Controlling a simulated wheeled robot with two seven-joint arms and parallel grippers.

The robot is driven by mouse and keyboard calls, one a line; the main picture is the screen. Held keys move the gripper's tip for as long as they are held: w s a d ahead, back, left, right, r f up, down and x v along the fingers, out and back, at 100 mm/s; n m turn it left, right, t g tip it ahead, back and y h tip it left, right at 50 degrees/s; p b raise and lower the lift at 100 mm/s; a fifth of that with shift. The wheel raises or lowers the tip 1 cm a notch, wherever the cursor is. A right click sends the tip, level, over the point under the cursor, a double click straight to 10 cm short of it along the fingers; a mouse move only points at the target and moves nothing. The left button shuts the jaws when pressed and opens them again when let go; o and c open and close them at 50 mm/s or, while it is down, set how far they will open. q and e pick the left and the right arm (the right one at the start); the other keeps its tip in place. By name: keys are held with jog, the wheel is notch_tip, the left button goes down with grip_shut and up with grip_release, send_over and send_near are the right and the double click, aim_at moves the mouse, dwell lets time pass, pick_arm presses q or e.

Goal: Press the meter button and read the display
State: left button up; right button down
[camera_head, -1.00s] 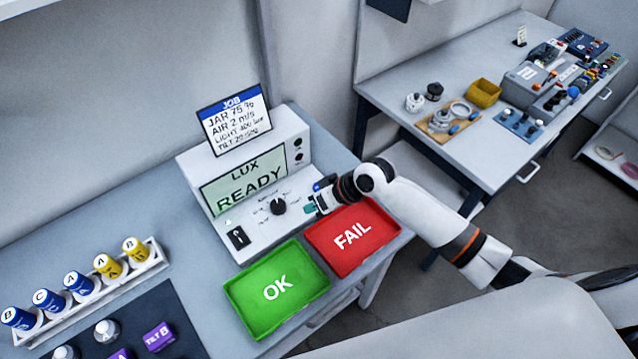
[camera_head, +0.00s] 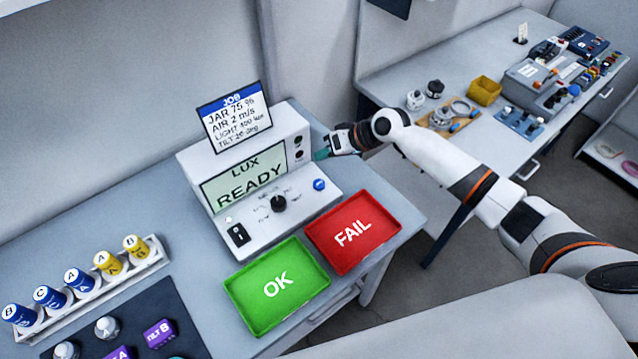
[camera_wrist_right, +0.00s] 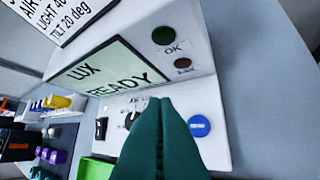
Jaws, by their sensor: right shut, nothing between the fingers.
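The white meter (camera_head: 186,168) stands on the left bench, and its display (camera_head: 245,181) reads "LUX READY". A blue round button (camera_head: 319,184) sits at the right of its sloped panel, and a black dial (camera_head: 278,204) sits in the middle. In the right wrist view the blue button (camera_wrist_right: 199,126) shows just right of the fingertips. My right gripper (camera_head: 320,154) is shut and empty, beside the meter's right end, apart from the button. In the right wrist view its green fingers (camera_wrist_right: 159,102) are together. My left gripper is not in view.
A job card (camera_head: 234,117) stands on the meter. A green OK tray (camera_head: 262,319) and a red FAIL tray (camera_head: 381,238) lie in front. A rack (camera_head: 150,265) of coloured jars is at left. A second bench (camera_head: 400,80) carries other instruments.

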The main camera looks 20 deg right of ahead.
jog(key=b, duration=0.6)
send_over(324, 184)
notch_tip(324, 184, down, 7)
jog(key=shift+f+b, duration=0.35)
jog(key=shift+f, duration=0.4)
dwell(1.0)
jog(key=shift+f, duration=0.4)
jog(key=shift+f+b, duration=0.5)
jog(key=shift+b, duration=0.05)
dwell(0.5)
jog(key=shift+r, duration=0.1)
jog(key=shift+s+r+p, duration=0.1)
jog(key=shift+r+p, duration=0.7)
